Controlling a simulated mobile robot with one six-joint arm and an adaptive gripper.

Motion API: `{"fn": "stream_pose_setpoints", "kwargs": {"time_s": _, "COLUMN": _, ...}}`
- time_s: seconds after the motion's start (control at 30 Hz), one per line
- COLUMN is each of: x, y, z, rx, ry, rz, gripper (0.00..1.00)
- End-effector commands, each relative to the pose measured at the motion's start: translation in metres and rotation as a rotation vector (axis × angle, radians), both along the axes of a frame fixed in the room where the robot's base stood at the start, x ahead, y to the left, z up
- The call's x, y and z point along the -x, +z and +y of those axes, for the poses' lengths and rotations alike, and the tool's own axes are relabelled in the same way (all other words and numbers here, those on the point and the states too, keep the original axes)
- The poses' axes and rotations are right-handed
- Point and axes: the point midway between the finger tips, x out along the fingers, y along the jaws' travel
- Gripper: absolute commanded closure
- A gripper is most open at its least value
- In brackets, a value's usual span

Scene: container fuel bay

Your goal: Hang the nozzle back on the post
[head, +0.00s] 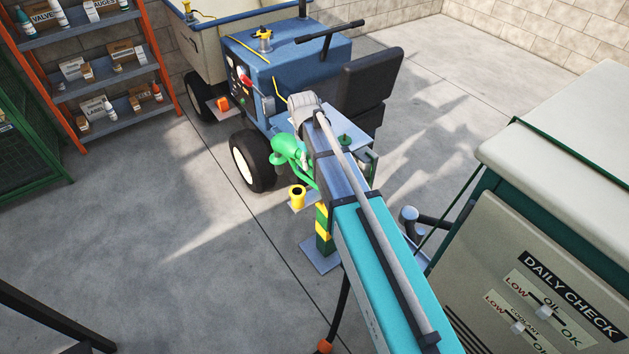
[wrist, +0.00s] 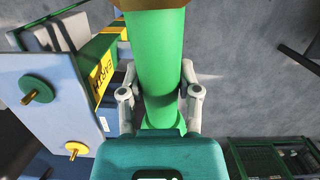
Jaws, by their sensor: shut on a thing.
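The green nozzle (head: 287,151) is at the end of my arm in the head view, above and slightly left of a yellow cup (head: 297,194) on the post. In the wrist view its green barrel (wrist: 156,60) runs between the fingers of my gripper (wrist: 160,98), which is shut on it. The nozzle is apart from the cup; its tip is not clear. The green and yellow post (head: 324,230) stands on a floor plate, partly hidden behind my arm. In the wrist view a yellow EARTH label (wrist: 103,72) shows left of the nozzle.
A blue tow tractor (head: 285,65) stands just behind the post. A cabinet marked DAILY CHECK (head: 545,250) is at right. Orange shelving (head: 95,75) is at back left. A dark hose (head: 342,305) hangs by the post.

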Motion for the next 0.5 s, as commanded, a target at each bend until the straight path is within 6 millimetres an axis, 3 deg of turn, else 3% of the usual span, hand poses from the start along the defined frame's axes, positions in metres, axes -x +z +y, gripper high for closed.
{"fn": "stream_pose_setpoints", "kwargs": {"time_s": 0.2, "x": 0.026, "y": -0.019, "z": -0.01, "rx": 0.013, "ry": -0.204, "rz": 0.019, "gripper": 1.0}}
{"fn": "stream_pose_setpoints", "kwargs": {"time_s": 0.5, "x": 0.036, "y": -0.022, "z": -0.013, "rx": 0.019, "ry": -0.302, "rz": 0.029, "gripper": 1.0}}
